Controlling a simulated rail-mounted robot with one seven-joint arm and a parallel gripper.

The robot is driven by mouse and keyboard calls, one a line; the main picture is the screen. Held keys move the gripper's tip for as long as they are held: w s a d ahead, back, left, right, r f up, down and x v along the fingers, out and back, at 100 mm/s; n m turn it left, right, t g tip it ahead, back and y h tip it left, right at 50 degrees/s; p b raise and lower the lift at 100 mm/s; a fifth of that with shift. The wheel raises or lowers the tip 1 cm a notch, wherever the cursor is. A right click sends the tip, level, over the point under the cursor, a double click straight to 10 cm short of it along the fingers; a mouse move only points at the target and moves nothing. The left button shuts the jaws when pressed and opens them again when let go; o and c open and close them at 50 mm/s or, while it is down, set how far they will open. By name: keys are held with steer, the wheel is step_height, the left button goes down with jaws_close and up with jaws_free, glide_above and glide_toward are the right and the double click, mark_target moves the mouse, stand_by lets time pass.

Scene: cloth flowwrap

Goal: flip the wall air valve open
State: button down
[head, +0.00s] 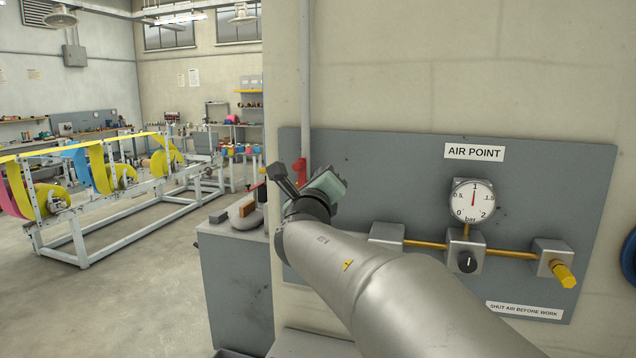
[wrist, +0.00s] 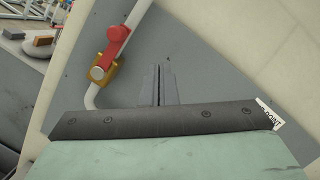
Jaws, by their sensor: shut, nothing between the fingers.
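The wall air valve shows in the wrist view with a brass body (wrist: 103,73) and a red lever (wrist: 116,42). The lever lies roughly along the pale pipe (wrist: 138,12). In the head view, the red lever (head: 301,168) stands at the left edge of the grey panel, partly hidden by my gripper (head: 277,176). My gripper also shows in the wrist view (wrist: 164,68), with its fingers together and empty. There it is to the right of the valve, apart from the lever, in front of the grey panel.
The AIR POINT panel (head: 400,155) carries a pressure gauge (head: 473,201), a regulator knob (head: 467,262) and a yellow-ended outlet (head: 563,273). A grey cabinet (head: 235,290) stands below left with small items on top. The floor (head: 130,310) further left is open.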

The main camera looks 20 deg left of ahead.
steer(key=shift+s+d+b, duration=0.1)
steer(key=shift+s+d, duration=0.15)
steer(key=shift+s, duration=0.4)
steer(key=shift+s+d+b, duration=0.1)
steer(key=shift+s+d, duration=0.2)
steer(key=shift+s, duration=0.3)
steer(key=shift+s+d+b, duration=0.1)
steer(key=shift+s+d, duration=0.15)
steer(key=shift+s, duration=0.4)
